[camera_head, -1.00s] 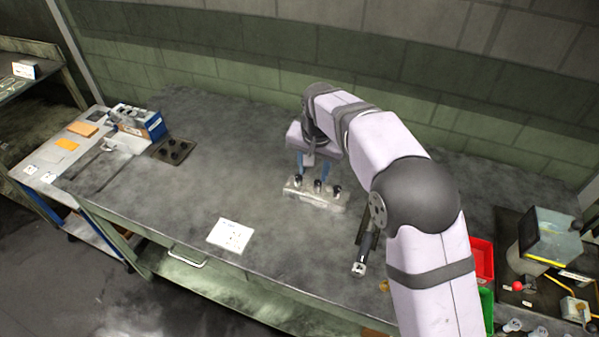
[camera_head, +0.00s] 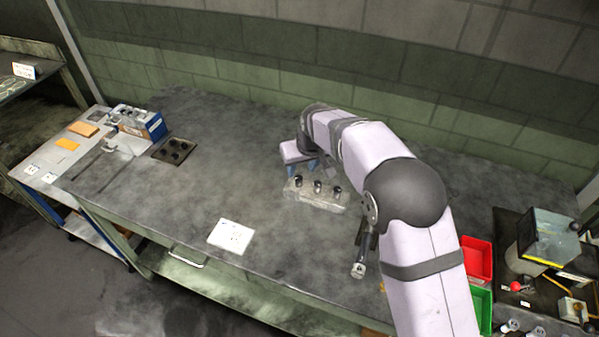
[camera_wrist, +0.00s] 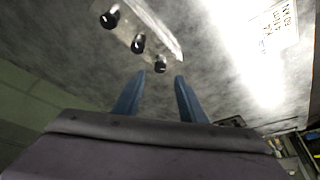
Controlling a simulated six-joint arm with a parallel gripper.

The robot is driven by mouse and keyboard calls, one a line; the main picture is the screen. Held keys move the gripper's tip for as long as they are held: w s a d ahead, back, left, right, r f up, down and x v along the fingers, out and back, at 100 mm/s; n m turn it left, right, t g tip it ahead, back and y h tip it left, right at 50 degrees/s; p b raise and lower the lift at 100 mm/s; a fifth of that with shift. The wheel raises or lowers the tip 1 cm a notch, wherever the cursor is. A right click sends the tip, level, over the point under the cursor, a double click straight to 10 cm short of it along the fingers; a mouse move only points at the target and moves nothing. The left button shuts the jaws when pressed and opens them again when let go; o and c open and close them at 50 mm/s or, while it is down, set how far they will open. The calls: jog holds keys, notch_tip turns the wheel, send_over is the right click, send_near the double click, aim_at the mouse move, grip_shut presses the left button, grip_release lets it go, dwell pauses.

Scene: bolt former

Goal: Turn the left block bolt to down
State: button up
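The pale metal block (camera_head: 318,198) lies on the workbench (camera_head: 250,190) with three upright dark bolts in a row. The left bolt (camera_head: 298,182) stands at the block's left end, and the middle bolt (camera_head: 318,186) and right bolt (camera_head: 337,191) follow. My gripper (camera_head: 304,167) is behind the block's left end. In the wrist view my gripper (camera_wrist: 160,75) is open, its two blue fingers apart and empty. The nearest bolt (camera_wrist: 160,65), seemingly the left one, appears just beyond the fingertips. I cannot tell its height difference or the bolts' direction marks.
A white paper sheet (camera_head: 231,236) lies at the front. A dark plate with holes (camera_head: 174,150) and a blue-white box (camera_head: 138,122) are to the left. Red (camera_head: 477,258) and green (camera_head: 480,304) bins stand at the right. The bench between plate and block is clear.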

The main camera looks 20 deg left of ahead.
aim_at(298, 178)
jog(key=shift+p+x, duration=0.9)
jog(key=shift+x, duration=1.7)
grip_shut()
